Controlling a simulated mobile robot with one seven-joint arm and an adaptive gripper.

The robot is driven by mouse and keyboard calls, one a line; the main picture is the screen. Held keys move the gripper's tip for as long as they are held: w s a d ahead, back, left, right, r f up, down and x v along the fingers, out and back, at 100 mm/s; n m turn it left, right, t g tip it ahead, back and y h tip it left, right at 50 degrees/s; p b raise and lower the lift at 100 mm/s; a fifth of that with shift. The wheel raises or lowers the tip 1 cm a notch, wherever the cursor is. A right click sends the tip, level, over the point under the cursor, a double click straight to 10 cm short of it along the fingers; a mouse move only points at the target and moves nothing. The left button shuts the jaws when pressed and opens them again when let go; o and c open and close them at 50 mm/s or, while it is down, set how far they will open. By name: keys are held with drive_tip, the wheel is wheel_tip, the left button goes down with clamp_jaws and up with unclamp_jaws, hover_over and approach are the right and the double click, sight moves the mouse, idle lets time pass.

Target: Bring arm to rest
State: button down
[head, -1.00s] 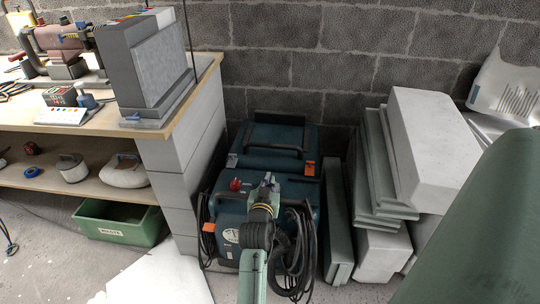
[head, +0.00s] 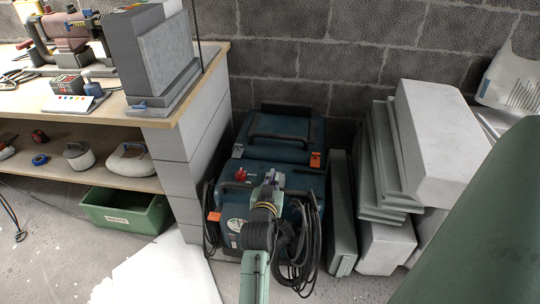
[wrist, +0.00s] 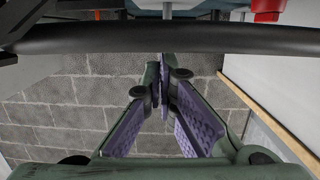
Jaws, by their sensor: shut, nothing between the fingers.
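My green arm reaches up from the bottom middle of the head view. My gripper (head: 270,180) is at its far end, small there, in front of the dark blue machine (head: 268,172). In the wrist view my gripper (wrist: 165,66) shows its purple-padded fingers meeting at the tips, with nothing held. A dark bar (wrist: 120,39) crosses the top of the wrist view, close to the fingertips; whether they touch I cannot tell.
Black cables (head: 302,250) hang on the machine. A workbench (head: 30,107) with tools stands left, a green bin (head: 125,214) under it. Pale slabs and blocks (head: 440,135) lean at right. A block wall closes the back. Some floor is clear at lower left.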

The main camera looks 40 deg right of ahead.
drive_tip(key=v, duration=0.9)
drive_tip(key=shift+a, duration=0.1)
